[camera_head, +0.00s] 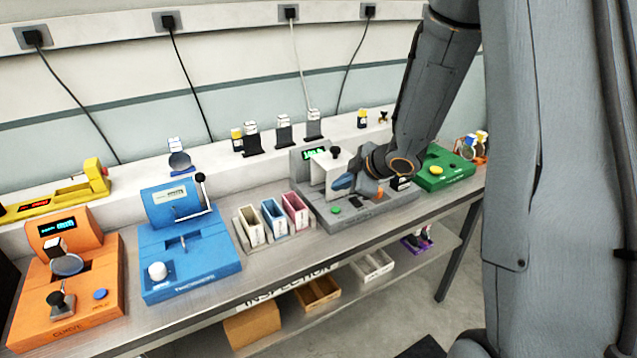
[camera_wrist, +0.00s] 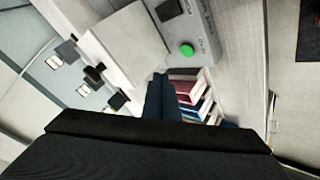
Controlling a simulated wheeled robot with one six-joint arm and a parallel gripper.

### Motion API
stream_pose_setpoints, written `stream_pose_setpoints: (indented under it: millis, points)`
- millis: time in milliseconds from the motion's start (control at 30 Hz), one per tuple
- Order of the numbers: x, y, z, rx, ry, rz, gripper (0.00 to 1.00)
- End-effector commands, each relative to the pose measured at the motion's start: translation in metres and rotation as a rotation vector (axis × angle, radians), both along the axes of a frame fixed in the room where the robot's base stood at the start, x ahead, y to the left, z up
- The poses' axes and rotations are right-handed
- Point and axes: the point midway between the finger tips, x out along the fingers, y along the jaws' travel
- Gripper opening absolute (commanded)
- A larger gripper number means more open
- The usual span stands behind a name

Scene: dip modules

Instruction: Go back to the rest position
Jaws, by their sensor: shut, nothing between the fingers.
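My gripper (camera_head: 343,182) is in front of the grey test machine (camera_head: 371,208) on the bench, close to its light block-shaped head. The arm comes down to it from the upper right. In the wrist view the dark blue fingers (camera_wrist: 161,97) are together with nothing seen between them. The grey machine, with its green button (camera_wrist: 187,49), lies just beyond them there. I cannot tell whether the fingers touch the machine.
An orange machine (camera_head: 97,279) and a blue machine (camera_head: 190,258) stand left on the bench. Small white, blue and pink bins (camera_head: 296,208) sit left of the grey machine, a green machine (camera_head: 436,181) right of it. Wooden trays (camera_head: 318,297) lie on the lower shelf.

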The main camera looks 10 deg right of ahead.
Motion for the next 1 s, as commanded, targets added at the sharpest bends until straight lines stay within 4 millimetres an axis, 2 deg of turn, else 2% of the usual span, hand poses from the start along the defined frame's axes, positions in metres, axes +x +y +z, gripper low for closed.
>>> stream_pose_setpoints:
  millis: [133,267,367,467,600,700,833,1000]
  points:
    - [-0.001,-0.004,0.0,-0.006,0.015,-0.049,0.0]
    - [-0.013,-0.018,0.0,-0.013,0.077,-0.238,0.0]
    - [-0.04,-0.031,-0.004,-0.004,0.17,-0.459,0.0]
    - [-0.083,-0.037,-0.012,0.027,0.291,-0.684,0.0]
    - [-0.151,-0.027,-0.023,0.092,0.478,-0.949,0.0]
    - [-0.194,-0.013,-0.029,0.138,0.598,-1.08,0.0]
    - [-0.228,0.002,-0.032,0.178,0.703,-1.175,0.0]
    - [-0.241,0.008,-0.032,0.194,0.744,-1.211,0.0]
